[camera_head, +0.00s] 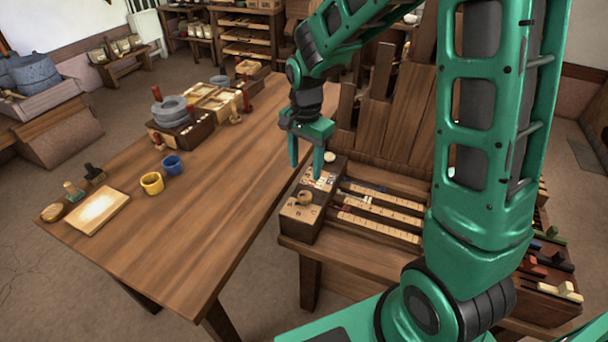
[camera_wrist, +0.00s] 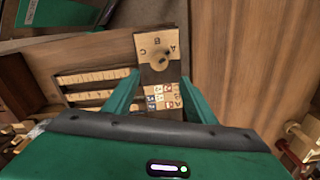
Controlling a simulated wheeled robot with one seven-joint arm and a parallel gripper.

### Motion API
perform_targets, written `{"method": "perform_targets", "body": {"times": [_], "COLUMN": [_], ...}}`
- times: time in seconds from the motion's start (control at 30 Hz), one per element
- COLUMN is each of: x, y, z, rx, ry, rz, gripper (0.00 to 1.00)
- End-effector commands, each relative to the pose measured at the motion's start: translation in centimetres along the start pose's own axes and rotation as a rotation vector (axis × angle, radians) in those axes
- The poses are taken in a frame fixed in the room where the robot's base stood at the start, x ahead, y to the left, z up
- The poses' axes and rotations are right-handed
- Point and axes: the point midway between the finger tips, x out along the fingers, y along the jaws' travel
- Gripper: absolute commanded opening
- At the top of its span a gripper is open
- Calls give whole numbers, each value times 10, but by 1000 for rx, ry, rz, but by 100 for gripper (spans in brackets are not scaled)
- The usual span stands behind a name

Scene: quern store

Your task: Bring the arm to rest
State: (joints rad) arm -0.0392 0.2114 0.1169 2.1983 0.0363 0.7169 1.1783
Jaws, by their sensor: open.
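My green arm is bent over the wooden workbench. My gripper (camera_head: 306,160) points down with its fingers apart and nothing between them. It hangs near the right edge of the table, above or beside a dark box (camera_head: 321,212) with a lettered panel and a knob (camera_head: 304,198). In the wrist view, my gripper (camera_wrist: 155,90) shows its two green fingers on either side of the box's small patterned tiles (camera_wrist: 163,97). The knob (camera_wrist: 160,57) with letters around it lies beyond the fingertips. I cannot tell the exact gap between the fingertips and the box.
A long wooden table (camera_head: 200,220) holds a yellow cup (camera_head: 151,183), a blue cup (camera_head: 173,165), a pale board (camera_head: 97,210) and a small stone quern (camera_head: 172,112). Slotted rails (camera_head: 380,215) and upright wooden boards (camera_head: 380,120) stand right of my gripper. The table's middle is clear.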

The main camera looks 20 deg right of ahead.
Motion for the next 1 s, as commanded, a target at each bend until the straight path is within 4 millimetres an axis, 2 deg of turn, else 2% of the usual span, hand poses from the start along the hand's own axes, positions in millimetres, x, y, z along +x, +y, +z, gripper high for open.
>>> {"method": "perform_targets", "body": {"times": [0.13,0.67,0.77,0.83,1.0], "x": [-7,-11,-22,-34,-64], "y": [0,5,23,45,115], "z": [0,-4,-14,-24,-45], "rx": [0,-4,-28,-58,-152], "ry": [0,4,17,29,48], "rz": [0,1,5,10,29], "gripper": [51,51,51,51,51]}}
